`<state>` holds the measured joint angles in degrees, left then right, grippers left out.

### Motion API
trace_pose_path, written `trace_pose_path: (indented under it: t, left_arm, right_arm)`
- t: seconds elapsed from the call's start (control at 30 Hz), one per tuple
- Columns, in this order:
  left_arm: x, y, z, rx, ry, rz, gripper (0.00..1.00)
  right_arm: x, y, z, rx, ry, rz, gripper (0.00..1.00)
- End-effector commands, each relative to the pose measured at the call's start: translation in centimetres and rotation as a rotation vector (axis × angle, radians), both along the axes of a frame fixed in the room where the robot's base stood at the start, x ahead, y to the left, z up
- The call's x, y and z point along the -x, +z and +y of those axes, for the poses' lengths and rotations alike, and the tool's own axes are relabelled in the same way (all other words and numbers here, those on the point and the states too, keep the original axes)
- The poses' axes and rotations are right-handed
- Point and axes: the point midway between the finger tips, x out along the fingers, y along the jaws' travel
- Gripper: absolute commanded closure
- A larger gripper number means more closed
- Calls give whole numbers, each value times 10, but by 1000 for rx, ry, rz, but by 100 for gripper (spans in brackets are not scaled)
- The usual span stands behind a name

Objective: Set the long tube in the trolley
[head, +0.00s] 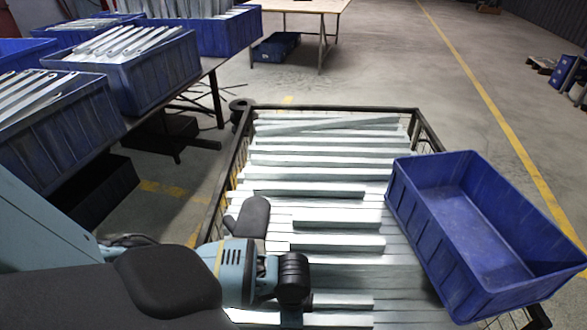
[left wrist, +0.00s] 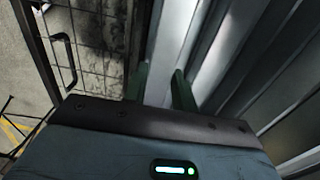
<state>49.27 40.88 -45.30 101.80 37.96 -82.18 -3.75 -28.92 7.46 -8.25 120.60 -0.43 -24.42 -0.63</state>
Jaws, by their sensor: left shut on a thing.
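In the left wrist view the two fingers of my left gripper (left wrist: 160,82) are closed around a pale galvanized tube (left wrist: 172,42), which runs away from the palm. In the head view my left forearm and wrist reach over the near left part of the trolley (head: 237,150). The fingers and the held part of the tube are hidden there under the wrist. The trolley is a dark-framed mesh cart with many pale tubes (head: 320,160) lying crosswise in it. Whether the held tube rests on the others I cannot tell. My right gripper is not in view.
An empty blue crate (head: 455,215) sits tilted over the trolley's right side. Blue crates full of brackets (head: 130,70) stand on a table at the left. A wooden table (head: 300,5) stands at the back. The floor (head: 400,70) behind the trolley is clear.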

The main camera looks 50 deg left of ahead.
Motion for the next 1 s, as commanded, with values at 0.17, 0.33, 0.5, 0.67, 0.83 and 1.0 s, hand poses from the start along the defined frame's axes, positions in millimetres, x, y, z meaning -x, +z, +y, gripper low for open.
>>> trace_pose_path:
  t: [0.17,0.33,0.5,0.67,0.83,1.0]
  left_arm:
    - [-1,1,0,1,0,-4,100]
    - [-1,-1,0,0,1,-3,100]
    - [0,-3,0,0,0,-1,56]
    - [0,-3,0,0,1,-1,51]
    - [-1,-2,0,0,0,-1,51]
    - [-1,14,0,-1,1,-4,51]
  right_arm:
    - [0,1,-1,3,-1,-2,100]
    - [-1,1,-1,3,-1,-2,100]
    - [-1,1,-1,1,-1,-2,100]
    - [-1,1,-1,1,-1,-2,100]
    - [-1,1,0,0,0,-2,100]
    - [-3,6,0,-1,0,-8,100]
